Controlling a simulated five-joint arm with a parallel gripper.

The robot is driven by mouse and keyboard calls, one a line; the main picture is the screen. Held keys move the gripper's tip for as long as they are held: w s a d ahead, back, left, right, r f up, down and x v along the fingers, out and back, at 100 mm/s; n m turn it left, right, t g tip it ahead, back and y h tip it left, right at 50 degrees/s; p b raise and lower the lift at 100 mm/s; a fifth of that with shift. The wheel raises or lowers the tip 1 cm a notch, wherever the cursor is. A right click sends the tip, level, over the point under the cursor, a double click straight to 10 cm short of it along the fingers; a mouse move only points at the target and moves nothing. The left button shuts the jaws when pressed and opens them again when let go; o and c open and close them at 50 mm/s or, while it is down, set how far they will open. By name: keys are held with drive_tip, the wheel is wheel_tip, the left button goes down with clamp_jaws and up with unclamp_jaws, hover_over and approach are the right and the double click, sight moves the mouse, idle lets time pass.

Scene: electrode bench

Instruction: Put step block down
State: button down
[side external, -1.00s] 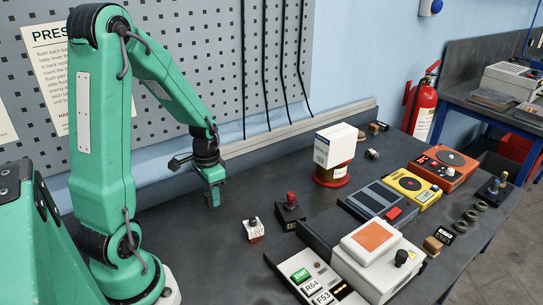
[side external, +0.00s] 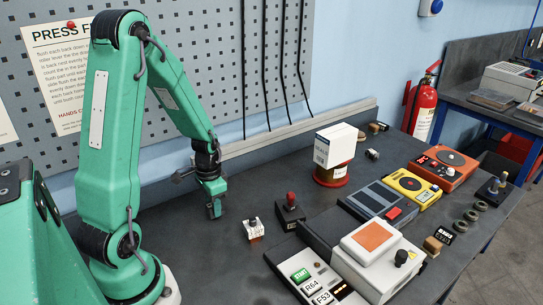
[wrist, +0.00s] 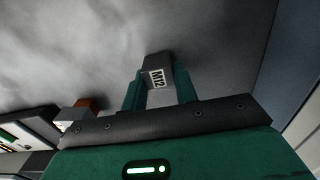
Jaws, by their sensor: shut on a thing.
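My gripper (side external: 215,208) is low over the left part of the dark bench, in front of the pegboard. In the wrist view my gripper (wrist: 158,88) has its green fingers shut on the sides of a small grey block (wrist: 157,63) with a white M12 label, which I take as the step block. In the side view the block is small and dark against the bench and hard to make out. I cannot tell whether it touches the bench top.
A small white and red-brown block (side external: 254,230) stands just right of my gripper, with a red-knobbed dark box (side external: 291,212) beyond it. A light console (side external: 310,275) with a green START button lies at front right.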

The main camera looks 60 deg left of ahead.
drive_tip(key=shift+f, duration=0.1)
drive_tip(key=c, duration=1.1)
unclamp_jaws()
drive_tip(key=shift+r, duration=6.1)
drive_tip(key=shift+s+d+r+t, duration=0.85)
drive_tip(key=shift+d+r, duration=1.1)
drive_tip(key=shift+d, duration=0.85)
drive_tip(key=shift+s+d+r+t, duration=0.55)
drive_tip(key=shift+d+r+t, duration=0.45)
drive_tip(key=shift+d+r, duration=1.35)
drive_tip(key=shift+s+d+r+t, duration=0.85)
drive_tip(key=shift+d+r, duration=0.65)
drive_tip(key=shift+d, duration=1.75)
